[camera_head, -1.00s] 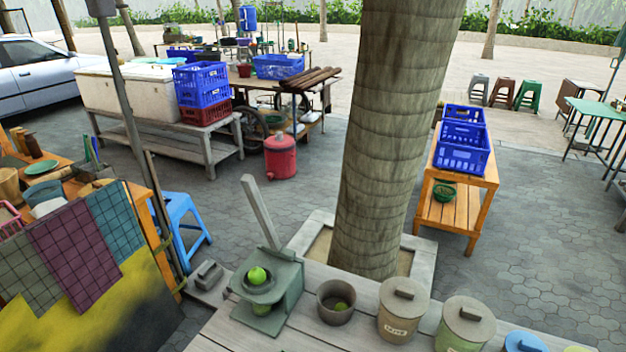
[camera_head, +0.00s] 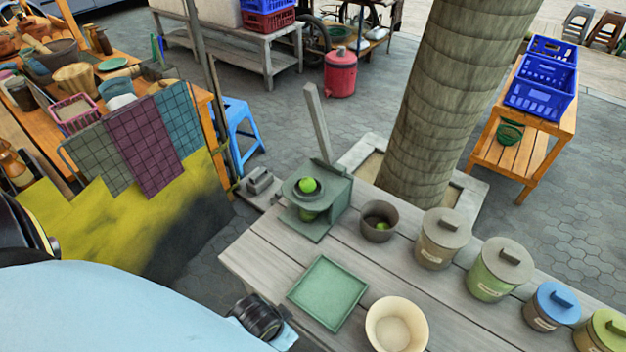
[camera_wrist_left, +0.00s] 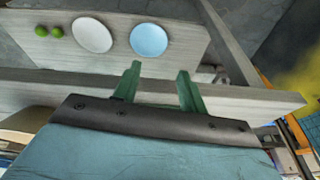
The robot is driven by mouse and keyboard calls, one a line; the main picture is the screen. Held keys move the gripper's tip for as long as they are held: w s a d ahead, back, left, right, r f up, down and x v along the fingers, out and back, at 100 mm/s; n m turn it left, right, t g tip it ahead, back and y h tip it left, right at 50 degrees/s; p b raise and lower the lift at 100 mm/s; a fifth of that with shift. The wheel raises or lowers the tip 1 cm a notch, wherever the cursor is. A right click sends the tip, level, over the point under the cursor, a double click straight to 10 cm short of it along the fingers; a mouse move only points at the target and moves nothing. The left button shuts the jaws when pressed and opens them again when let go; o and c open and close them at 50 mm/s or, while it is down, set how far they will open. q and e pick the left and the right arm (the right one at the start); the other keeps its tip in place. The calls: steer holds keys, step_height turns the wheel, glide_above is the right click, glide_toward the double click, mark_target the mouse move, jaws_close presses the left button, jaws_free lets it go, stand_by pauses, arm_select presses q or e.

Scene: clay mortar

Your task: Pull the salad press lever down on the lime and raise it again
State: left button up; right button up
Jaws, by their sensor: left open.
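The green salad press (camera_head: 322,207) stands on the back left corner of the wooden table. Its grey lever (camera_head: 317,122) is raised, tilted a little to the left. A bright green lime (camera_head: 307,185) sits in the press's round cup, and more green shows below the cup. My left gripper (camera_wrist_left: 160,88) shows in the left wrist view, with two green fingers apart and nothing between them. It is beside the edge of a plank surface, and the press does not show there. My left arm fills the lower left of the head view, where I cannot make out the fingers. My right gripper is not in view.
A brown bowl (camera_head: 379,220) with green inside and lidded canisters (camera_head: 442,239) stand right of the press. A green square tray (camera_head: 327,293) and cream bowl (camera_head: 397,328) are nearer. A tree trunk (camera_head: 445,100) rises behind. The wrist view shows two pale round dishes (camera_wrist_left: 92,36).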

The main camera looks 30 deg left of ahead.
arm_select(q)
steer(key=w+r+t, duration=0.1)
steer(key=w+r, duration=0.1)
steer(key=w, duration=0.1)
steer(key=w+a+r+t, duration=0.1)
steer(key=w+r, duration=0.1)
steer(key=w, duration=0.1)
steer(key=w+r+m+t, duration=0.1)
steer(key=w+r, duration=0.2)
steer(key=shift+w+a+t+y, duration=0.3)
steer(key=shift+a+y, duration=0.05)
steer(key=shift+y, duration=0.05)
steer(key=w+d+r+m+t+h, duration=0.15)
steer(key=w+r+m+t, duration=0.65)
steer(key=w+r, duration=1.15)
steer(key=d+r+m+t+h, duration=0.1)
steer(key=d+r+m+h, duration=0.3)
steer(key=r+m+h, duration=0.45)
steer(key=d+r+m+t+h, duration=0.1)
steer(key=d+r+m+h, duration=0.4)
steer(key=r, duration=0.7)
step_height(320, 180, up, 5)
steer(key=m+g+y, duration=1.2)
steer(key=y, duration=0.2)
glide_above(310, 85)
steer(key=s, duration=0.4)
steer(key=p+x, duration=0.2)
steer(key=x, duration=1.1)
steer(key=shift+s, duration=0.2)
